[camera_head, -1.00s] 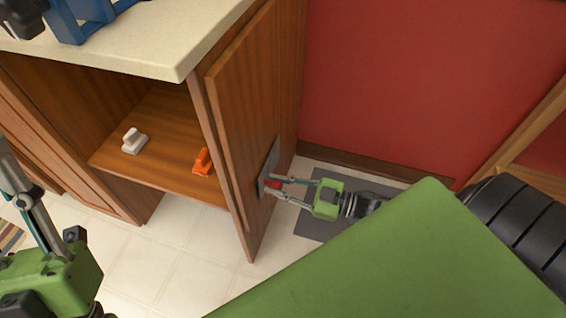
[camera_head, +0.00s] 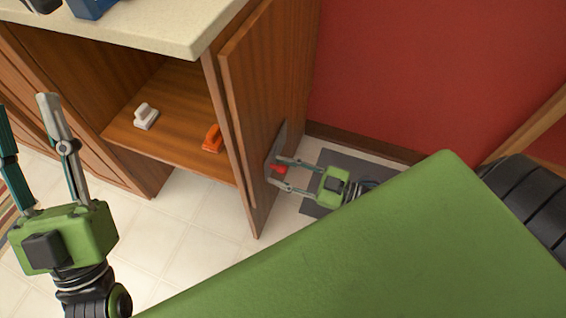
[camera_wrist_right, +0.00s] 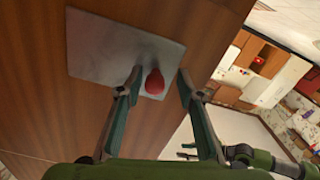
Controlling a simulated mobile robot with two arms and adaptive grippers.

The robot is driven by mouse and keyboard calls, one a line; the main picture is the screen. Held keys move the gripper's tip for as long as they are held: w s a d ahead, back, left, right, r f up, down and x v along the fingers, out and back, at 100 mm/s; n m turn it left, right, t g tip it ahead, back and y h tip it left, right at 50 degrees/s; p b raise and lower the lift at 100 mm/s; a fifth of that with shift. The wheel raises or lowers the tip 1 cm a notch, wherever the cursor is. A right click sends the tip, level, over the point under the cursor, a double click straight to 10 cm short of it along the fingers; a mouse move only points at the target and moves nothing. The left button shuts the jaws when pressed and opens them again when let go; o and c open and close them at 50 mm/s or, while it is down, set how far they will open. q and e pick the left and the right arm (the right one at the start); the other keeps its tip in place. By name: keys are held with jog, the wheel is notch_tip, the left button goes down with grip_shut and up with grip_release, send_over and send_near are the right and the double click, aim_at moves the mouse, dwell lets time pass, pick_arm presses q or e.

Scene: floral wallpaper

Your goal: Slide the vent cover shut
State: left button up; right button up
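The vent cover is a thin grey plate with a red knob, on the outer face of the open wooden door. In the head view the plate (camera_head: 281,139) is seen almost edge-on. In the right wrist view the plate (camera_wrist_right: 112,48) shows flat, with its red knob (camera_wrist_right: 154,82) in front. My right gripper (camera_head: 276,171) is open at the knob. In the wrist view its fingers (camera_wrist_right: 160,70) are apart, with the knob between them and nearer the left finger; contact is unclear. My left gripper (camera_head: 27,102) is open and empty at the left of the head view.
The wooden door (camera_head: 262,95) stands open beside the cabinet shelf (camera_head: 173,125). A white object (camera_head: 146,117) and an orange object (camera_head: 213,139) are on the shelf. A light countertop (camera_head: 150,22) lies above. A red wall (camera_head: 420,75) stands behind a dark floor mat (camera_head: 312,207).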

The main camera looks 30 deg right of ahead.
jog(key=shift+d, duration=0.1)
jog(key=v, duration=1.2)
